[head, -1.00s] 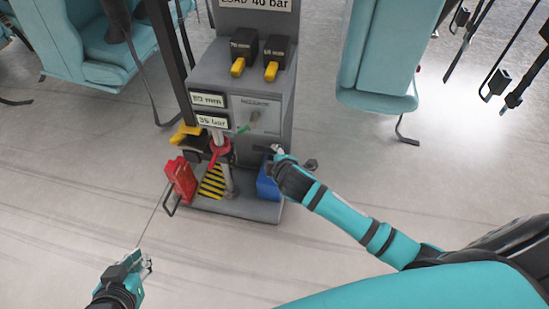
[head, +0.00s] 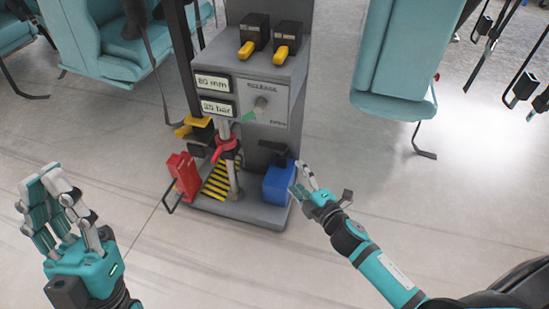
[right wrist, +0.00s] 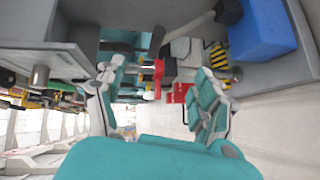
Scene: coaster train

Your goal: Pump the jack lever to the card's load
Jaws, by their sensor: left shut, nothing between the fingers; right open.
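The grey jack stand (head: 290,85) is in the middle of the head view. Its two displays read about 80 mm (head: 212,83) and 35 bar (head: 217,107). A silver post (head: 232,180) with a red collar (head: 226,149) rises from the base. I cannot tell for sure which part is the jack lever. My left gripper (head: 42,178) is shut and empty, fingers up, away from the stand at lower left. My right gripper (head: 301,178) is open and empty, just right of the stand's blue box (head: 279,181). In the right wrist view its fingers (right wrist: 157,88) are spread, with the red collar (right wrist: 158,72) beyond them.
A red box (head: 184,173) stands at the base's left. Teal seats (head: 395,60) flank the stand. The front floor is clear.

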